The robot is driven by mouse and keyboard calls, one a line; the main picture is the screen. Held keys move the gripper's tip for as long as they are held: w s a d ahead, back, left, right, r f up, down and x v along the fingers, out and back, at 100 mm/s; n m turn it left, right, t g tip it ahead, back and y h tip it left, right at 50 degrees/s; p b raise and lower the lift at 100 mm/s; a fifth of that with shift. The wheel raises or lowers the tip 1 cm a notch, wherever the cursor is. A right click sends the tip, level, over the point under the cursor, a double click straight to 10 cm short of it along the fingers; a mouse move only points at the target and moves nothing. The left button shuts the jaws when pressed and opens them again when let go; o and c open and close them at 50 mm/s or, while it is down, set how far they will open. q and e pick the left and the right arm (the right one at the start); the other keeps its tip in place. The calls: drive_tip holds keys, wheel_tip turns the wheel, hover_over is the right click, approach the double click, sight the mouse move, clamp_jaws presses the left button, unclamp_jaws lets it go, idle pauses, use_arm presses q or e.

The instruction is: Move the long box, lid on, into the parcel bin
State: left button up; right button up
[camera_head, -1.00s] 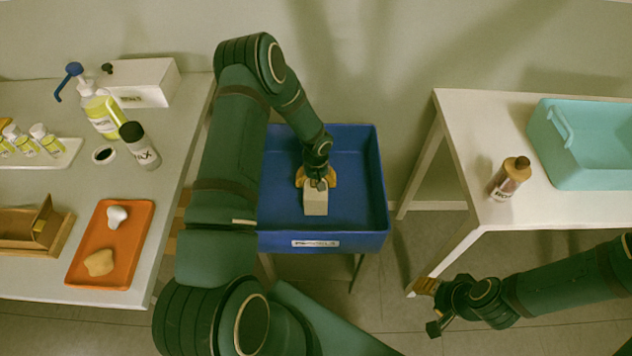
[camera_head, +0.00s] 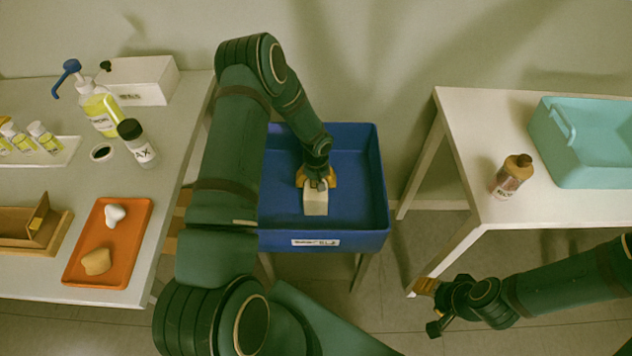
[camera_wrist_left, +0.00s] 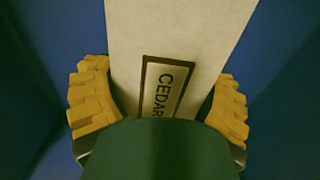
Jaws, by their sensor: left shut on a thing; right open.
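The long box (camera_head: 315,203) is pale, with its lid on as far as I can see. It is inside the blue parcel bin (camera_head: 374,190). My left gripper (camera_head: 316,182) reaches down into the bin and is shut on the box. In the left wrist view the box (camera_wrist_left: 180,40) lies between the two yellow fingers of the left gripper (camera_wrist_left: 160,105), and a label on it reads "CEDAR". Whether the box touches the bin floor I cannot tell. My right gripper (camera_head: 430,308) is open and empty, in front of the right table.
The left table (camera_head: 180,150) holds an orange tray (camera_head: 128,245), a pump bottle (camera_head: 100,108), a dark-capped bottle (camera_head: 138,145), a white box (camera_head: 145,82) and a wooden holder (camera_head: 35,228). The right table (camera_head: 470,130) holds a brown bottle (camera_head: 512,177) and a teal bin (camera_head: 585,150).

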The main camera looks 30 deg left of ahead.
use_arm(q)
drive_tip(key=shift+f, duration=0.15)
drive_tip(key=o, duration=1.1)
drive_tip(key=shift+c, duration=0.2)
drive_tip(key=shift+r, duration=0.2)
drive_tip(key=shift+r+p, duration=2.55)
drive_tip(key=shift+r, duration=1.85)
